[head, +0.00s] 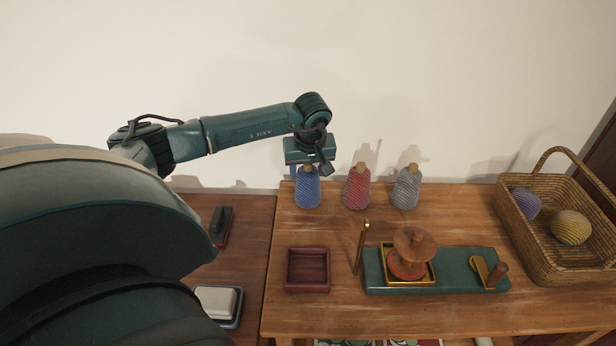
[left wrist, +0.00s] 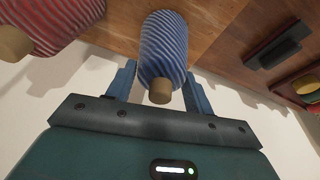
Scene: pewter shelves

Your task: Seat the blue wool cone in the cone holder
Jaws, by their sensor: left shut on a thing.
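The blue wool cone (head: 307,190) stands upright at the back left of the wooden table, in line with a red and a grey cone. My left gripper (head: 308,172) comes down over it from behind and is shut on it. In the left wrist view the two fingers lie on either side of the blue cone (left wrist: 163,48), near its tan tip. Its base appears to be on the table. A dark red, square, open-topped tray (head: 307,286), which looks like the cone holder, sits empty at the front left of the table. My right gripper is out of view.
The red cone (head: 357,188) stands close right of the blue one, then the grey cone (head: 406,188). A green winder base (head: 450,261) with a brass post and wooden spool sits right of the tray. A wicker basket (head: 537,255) holds yarn balls. Bare wood separates the blue cone and tray.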

